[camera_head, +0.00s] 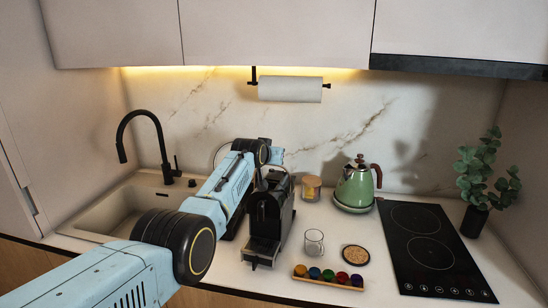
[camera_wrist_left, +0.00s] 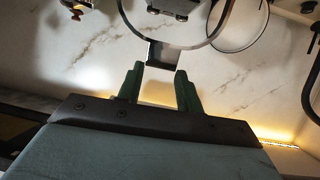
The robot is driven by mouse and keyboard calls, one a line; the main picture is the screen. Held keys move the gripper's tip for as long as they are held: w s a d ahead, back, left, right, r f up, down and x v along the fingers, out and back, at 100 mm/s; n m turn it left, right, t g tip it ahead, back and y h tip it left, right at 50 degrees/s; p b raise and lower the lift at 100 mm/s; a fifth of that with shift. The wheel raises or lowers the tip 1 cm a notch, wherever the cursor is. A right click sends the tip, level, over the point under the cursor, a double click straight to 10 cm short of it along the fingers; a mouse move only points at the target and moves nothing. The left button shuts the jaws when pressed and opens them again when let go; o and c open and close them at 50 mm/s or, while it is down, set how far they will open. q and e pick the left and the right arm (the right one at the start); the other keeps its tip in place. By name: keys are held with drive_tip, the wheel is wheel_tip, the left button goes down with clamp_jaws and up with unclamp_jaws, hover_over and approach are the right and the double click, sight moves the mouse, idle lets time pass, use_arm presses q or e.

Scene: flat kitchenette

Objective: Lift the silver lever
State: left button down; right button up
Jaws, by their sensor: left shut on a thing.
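In the head view the lever is mostly hidden by my left arm and too small to read clearly. My left gripper (camera_wrist_left: 160,82) is at the lever's tab, with its green fingers on either side, shut on it above the machine. My right gripper is not in view.
A clear glass (camera_head: 314,242) and a tray of colored capsules (camera_head: 328,279) stand right of the machine. A green kettle (camera_head: 355,187) and a jar (camera_head: 311,188) are behind them. The black faucet (camera_head: 146,117) and sink (camera_head: 120,207) are at left, the cooktop (camera_head: 433,250) at right.

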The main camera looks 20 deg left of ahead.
use_arm(q)
drive_tip(key=shift+f, duration=0.2)
drive_tip(key=c, duration=0.9)
unclamp_jaws()
drive_tip(key=shift+s+a, duration=0.1)
drive_tip(key=shift+s, duration=0.05)
drive_tip(key=shift+w+d+f, duration=0.2)
drive_tip(key=shift+w, duration=0.2)
drive_tip(key=shift+v, duration=6.7)
